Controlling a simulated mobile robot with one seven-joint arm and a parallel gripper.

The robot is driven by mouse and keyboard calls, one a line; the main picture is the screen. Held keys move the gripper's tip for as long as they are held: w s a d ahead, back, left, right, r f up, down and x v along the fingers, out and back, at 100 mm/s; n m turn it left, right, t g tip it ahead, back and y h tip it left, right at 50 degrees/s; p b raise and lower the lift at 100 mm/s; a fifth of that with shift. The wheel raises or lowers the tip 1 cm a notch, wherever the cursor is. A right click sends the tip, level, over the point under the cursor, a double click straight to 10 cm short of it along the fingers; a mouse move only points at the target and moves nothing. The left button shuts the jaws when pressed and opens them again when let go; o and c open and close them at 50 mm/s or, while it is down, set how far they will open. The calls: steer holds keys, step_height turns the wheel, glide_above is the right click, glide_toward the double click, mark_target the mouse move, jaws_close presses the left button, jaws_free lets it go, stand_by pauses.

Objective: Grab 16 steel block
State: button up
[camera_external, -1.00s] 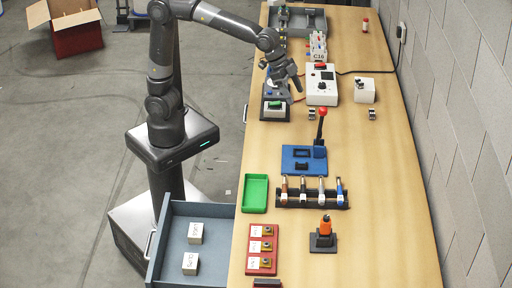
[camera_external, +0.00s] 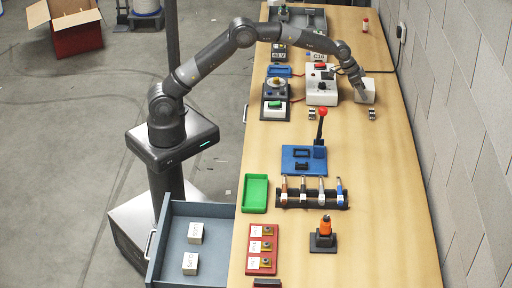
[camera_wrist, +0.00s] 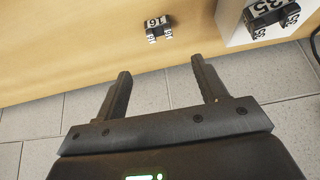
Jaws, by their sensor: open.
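The 16 block is a small dark steel piece with white "16" labels. It lies on the wooden bench at the top middle of the wrist view (camera_wrist: 157,28). In the external view it appears to be the small block (camera_external: 372,114) just in front of the white box; its label is too small to read there. My gripper (camera_wrist: 162,84) is open and empty, its two dark fingers apart. The block lies beyond the fingertips, not between them. In the external view my gripper (camera_external: 360,88) is by the white box.
The white box (camera_external: 370,94) bears another dark block labelled 35 (camera_wrist: 268,12), right of the 16 block in the wrist view. Another small block (camera_external: 311,112) lies farther left. A white control box (camera_external: 322,92) stands left of my gripper. The grey wall (camera_external: 455,120) bounds the right.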

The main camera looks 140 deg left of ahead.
mark_target(372, 114)
steer(key=x, duration=0.5)
steer(key=shift+a+f, duration=0.2)
steer(key=shift+f, duration=0.2)
steer(key=x, duration=0.4)
steer(key=shift+s+d+f, duration=0.15)
steer(key=shift+d+f, duration=0.05)
steer(key=shift+d, duration=0.1)
steer(key=shift+w+a+f, duration=0.2)
steer(key=shift+a+f, duration=0.05)
steer(key=shift+f, duration=0.25)
steer(key=c, duration=1.2)
